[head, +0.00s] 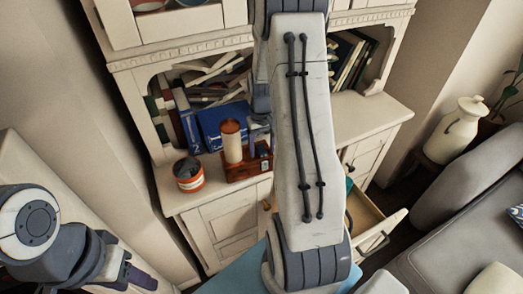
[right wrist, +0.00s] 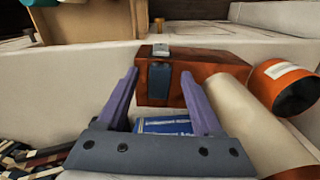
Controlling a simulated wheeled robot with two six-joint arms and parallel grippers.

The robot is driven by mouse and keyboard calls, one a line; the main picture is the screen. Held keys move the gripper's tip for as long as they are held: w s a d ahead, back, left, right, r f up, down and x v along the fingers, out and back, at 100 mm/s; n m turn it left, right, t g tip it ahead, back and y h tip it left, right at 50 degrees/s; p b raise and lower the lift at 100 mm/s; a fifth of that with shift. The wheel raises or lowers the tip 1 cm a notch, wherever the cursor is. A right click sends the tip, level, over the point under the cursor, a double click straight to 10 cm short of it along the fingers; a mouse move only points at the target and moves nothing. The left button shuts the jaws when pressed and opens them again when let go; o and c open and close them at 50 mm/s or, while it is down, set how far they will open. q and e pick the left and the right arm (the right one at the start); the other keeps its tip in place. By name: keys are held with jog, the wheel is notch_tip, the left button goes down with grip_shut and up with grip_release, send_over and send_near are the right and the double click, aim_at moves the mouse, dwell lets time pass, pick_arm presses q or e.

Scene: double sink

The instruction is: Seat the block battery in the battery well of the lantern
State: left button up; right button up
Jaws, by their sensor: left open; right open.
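The lantern has an orange-brown base (head: 248,168) and a cream cylinder (head: 231,141), standing on the cabinet counter. Its base (right wrist: 205,68) and cylinder (right wrist: 252,120) also show in the right wrist view. A dark upright block or panel (right wrist: 158,82) with a silvery top sits at the base; I cannot tell whether it is the block battery or part of the lantern. My right gripper (head: 260,125) is beside the lantern, mostly hidden by my arm. Its open fingers (right wrist: 159,95) appear empty, pointing toward the dark piece. My left gripper (head: 143,278) is open, low at the left, away from the counter.
An orange can (head: 188,174) stands left of the lantern. A blue printed surface (right wrist: 163,125) shows between the right fingers, apparently not held. An open drawer (head: 375,225) juts out at the right. A white jug (head: 455,130) stands beyond.

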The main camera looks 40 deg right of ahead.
grip_shut()
jog(key=shift+r, duration=0.15)
